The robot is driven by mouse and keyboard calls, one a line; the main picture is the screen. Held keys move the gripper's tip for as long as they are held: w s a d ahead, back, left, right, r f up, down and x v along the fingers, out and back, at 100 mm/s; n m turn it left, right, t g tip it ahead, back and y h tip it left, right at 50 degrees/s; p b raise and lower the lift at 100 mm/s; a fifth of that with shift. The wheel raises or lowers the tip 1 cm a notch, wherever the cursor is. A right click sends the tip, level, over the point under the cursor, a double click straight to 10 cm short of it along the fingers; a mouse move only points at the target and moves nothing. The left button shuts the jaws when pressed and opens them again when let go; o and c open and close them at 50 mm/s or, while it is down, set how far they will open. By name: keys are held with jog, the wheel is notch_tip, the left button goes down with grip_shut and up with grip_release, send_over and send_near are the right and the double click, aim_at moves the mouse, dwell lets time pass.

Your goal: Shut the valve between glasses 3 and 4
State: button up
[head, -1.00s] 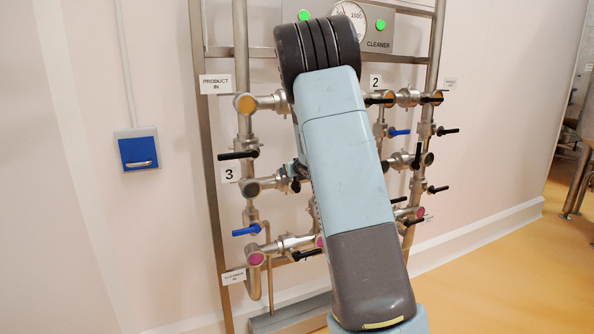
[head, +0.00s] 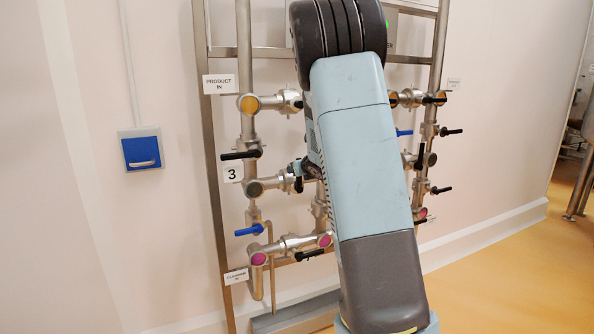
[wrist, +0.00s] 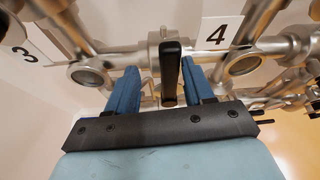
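In the wrist view, the valve between glasses 3 and 4 shows its black handle (wrist: 171,75) pointing down the picture, across the line of the pipe. My gripper (wrist: 162,69) has its two blue fingers apart, one on each side of the handle. Gaps show between the handle and both fingers. Glass 3 (wrist: 88,73) is at the left, near its "3" label. Glass 4 (wrist: 243,64) is at the right, under its "4" label.
Other valves on the steel frame have protruding handles: a black one (head: 240,155) above glass 3 and a blue one (head: 249,230) below it. A blue wall box (head: 141,152) is at the left. Open floor (head: 487,275) lies to the right.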

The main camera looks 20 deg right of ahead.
jog(key=v, duration=1.1)
jog(key=shift+d, duration=0.25)
dwell(0.7)
jog(key=shift+s+r, duration=0.15)
dwell(0.5)
jog(key=v, duration=1.3)
jog(key=shift+s, duration=0.3)
dwell(0.5)
